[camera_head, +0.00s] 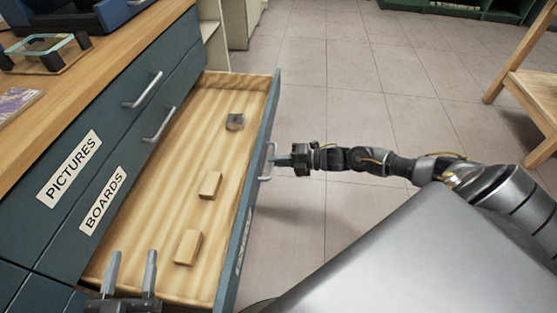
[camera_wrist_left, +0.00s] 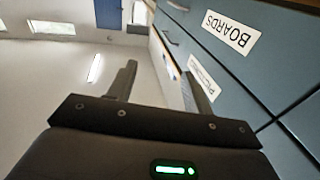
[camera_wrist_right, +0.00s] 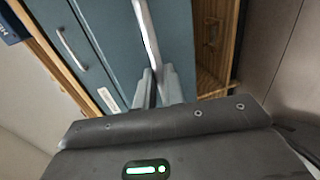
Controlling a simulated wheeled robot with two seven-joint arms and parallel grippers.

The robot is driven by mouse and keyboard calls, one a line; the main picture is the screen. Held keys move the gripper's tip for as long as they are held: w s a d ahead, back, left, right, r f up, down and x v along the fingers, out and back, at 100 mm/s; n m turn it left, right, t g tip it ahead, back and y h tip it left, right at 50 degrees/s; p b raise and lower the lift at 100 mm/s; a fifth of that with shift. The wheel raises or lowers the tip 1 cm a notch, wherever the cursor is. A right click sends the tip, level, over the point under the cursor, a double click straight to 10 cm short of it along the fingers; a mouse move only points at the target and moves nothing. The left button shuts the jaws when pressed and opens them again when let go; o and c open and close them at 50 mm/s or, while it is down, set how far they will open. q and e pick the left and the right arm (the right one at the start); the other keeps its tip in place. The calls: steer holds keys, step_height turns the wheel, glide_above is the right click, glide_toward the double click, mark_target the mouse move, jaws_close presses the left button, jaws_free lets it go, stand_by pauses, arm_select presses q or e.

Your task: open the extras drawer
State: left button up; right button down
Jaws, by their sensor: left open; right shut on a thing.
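An open drawer (camera_head: 250,187) with a blue-grey front and wooden inside is pulled well out of the cabinet below the BOARDS drawer (camera_head: 110,189). The label on its front is too slanted to read. My right gripper (camera_head: 281,160) is shut on the drawer handle (camera_head: 268,162), a silver bar. In the right wrist view its fingers (camera_wrist_right: 153,88) close on the handle (camera_wrist_right: 146,30). My left gripper (camera_head: 134,272) is open and empty over the near end of the drawer. In the left wrist view its fingers (camera_wrist_left: 160,85) stand apart.
Two wooden blocks (camera_head: 210,185) (camera_head: 187,247) and a small grey piece (camera_head: 235,121) lie in the drawer. The PICTURES drawer (camera_head: 85,153) is shut. A glass-topped stand (camera_head: 45,50) is on the counter. A wooden stool (camera_head: 530,90) stands far right. Tiled floor (camera_head: 340,90) is clear.

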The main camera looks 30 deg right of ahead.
steer(key=c, duration=1.5)
jaws_free()
arm_select(q)
steer(key=a+f+g+y, duration=0.1)
steer(key=a+f+g+y+p, duration=0.1)
steer(key=f, duration=0.1)
steer(key=a+f+n+y, duration=0.1)
steer(key=f, duration=0.1)
steer(key=shift+w+a+f+g+p, duration=0.1)
steer(key=shift+w+g+p, duration=0.05)
steer(key=shift+g+p, duration=0.2)
arm_select(e)
steer(key=v, duration=1.1)
steer(key=shift+f, duration=0.1)
